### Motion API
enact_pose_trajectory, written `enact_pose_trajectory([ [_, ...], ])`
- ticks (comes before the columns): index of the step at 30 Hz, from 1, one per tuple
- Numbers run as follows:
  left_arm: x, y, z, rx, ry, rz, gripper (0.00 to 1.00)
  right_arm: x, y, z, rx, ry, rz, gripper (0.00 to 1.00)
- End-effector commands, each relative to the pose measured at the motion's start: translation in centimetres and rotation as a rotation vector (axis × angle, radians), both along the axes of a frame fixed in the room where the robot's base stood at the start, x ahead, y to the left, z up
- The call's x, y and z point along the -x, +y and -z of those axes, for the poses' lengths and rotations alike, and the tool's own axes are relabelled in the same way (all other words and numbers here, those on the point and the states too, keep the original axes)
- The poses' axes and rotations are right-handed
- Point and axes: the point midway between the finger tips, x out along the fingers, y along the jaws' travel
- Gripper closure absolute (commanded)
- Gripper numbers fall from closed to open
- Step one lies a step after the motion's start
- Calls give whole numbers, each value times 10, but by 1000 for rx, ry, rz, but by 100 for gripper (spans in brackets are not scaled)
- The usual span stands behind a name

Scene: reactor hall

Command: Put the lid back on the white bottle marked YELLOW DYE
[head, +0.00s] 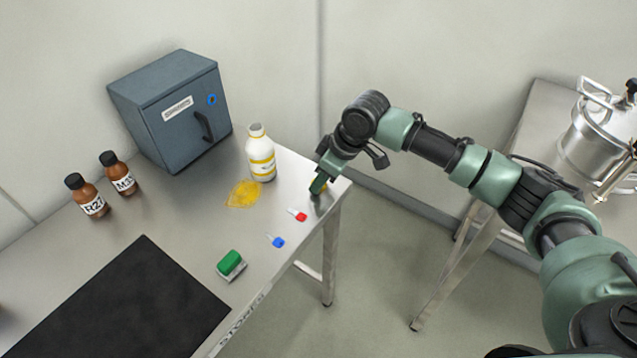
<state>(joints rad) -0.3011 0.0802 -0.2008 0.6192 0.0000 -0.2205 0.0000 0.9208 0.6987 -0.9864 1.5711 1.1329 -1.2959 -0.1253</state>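The white bottle (261,158) with a yellow-banded label stands upright near the back right of the steel table. Its label is too small to read. Its narrow white neck points up, and I see no separate lid on it. A yellow puddle (243,194) lies on the table just left of and in front of it. My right gripper (318,188) points down at the table's right corner, to the right of the bottle and apart from it. A small yellowish patch shows beside its fingertips, perhaps the lid, mostly hidden. Whether the fingers are closed is unclear. My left gripper is out of view.
A red clip-like piece (298,214), a blue one (277,241) and a green-topped sponge (231,265) lie along the front edge. A grey cabinet (173,110) stands behind; a black mat (125,308) lies in front.

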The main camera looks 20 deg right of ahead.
Motion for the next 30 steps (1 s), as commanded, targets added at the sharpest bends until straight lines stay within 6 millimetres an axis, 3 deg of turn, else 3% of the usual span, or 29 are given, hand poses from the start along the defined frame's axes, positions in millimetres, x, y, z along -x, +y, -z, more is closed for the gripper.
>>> enact_pose_trajectory([
  [10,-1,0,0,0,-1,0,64,0,0,-3,-1,-1,0,100],
  [17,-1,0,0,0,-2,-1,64,-1,0,-27,-1,-3,-1,100],
  [22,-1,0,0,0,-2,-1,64,-1,1,-63,-1,-5,-1,100],
  [30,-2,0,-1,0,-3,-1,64,-1,1,-142,-3,-6,0,100],
])
